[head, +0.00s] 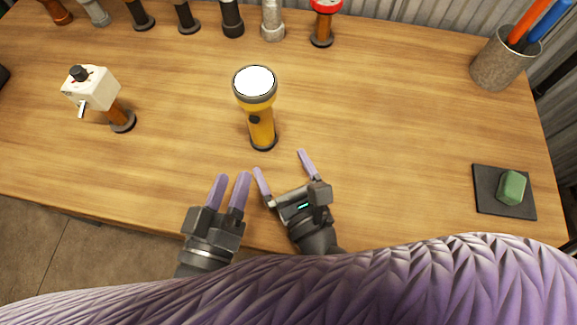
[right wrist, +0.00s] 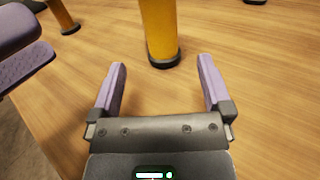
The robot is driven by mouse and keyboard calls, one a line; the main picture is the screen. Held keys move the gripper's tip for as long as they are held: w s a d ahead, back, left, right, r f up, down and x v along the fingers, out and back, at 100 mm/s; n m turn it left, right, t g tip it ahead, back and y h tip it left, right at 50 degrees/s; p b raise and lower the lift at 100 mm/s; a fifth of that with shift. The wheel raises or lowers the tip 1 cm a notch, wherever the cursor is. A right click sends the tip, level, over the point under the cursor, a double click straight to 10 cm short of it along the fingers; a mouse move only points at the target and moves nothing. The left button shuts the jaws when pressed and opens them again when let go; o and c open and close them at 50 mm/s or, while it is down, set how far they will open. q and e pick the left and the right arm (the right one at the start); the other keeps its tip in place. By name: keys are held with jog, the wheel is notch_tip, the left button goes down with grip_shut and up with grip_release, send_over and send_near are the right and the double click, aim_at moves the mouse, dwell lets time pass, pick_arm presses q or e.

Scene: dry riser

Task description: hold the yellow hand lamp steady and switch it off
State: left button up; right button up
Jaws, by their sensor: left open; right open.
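The yellow hand lamp (head: 262,128) stands upright near the middle of the table, with its wide head on top. Its lens shows bright white, and a dark switch (head: 254,119) sits on the side of its body. My left gripper (head: 230,178) is open and empty at the table's front edge, left of and nearer than the lamp. My right gripper (head: 281,162) is open and empty just in front of the lamp. In the right wrist view the lamp's lower body (right wrist: 160,30) stands beyond and between the fingertips, not touching them. The lamp's head is out of that view.
A white box on an orange post (head: 97,90) stands at the left. Several fittings line the back edge, including a red-topped one (head: 323,22). A grey pot (head: 498,66) with orange and blue rods stands back right. A green block (head: 511,187) lies on a dark pad (head: 486,198).

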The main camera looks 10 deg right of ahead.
aim_at(266, 134)
jog(key=x, duration=0.9)
jog(key=shift+w+f, duration=0.1)
jog(key=shift+w, duration=0.15)
grip_shut()
pick_arm(q)
grip_shut()
dwell(1.1)
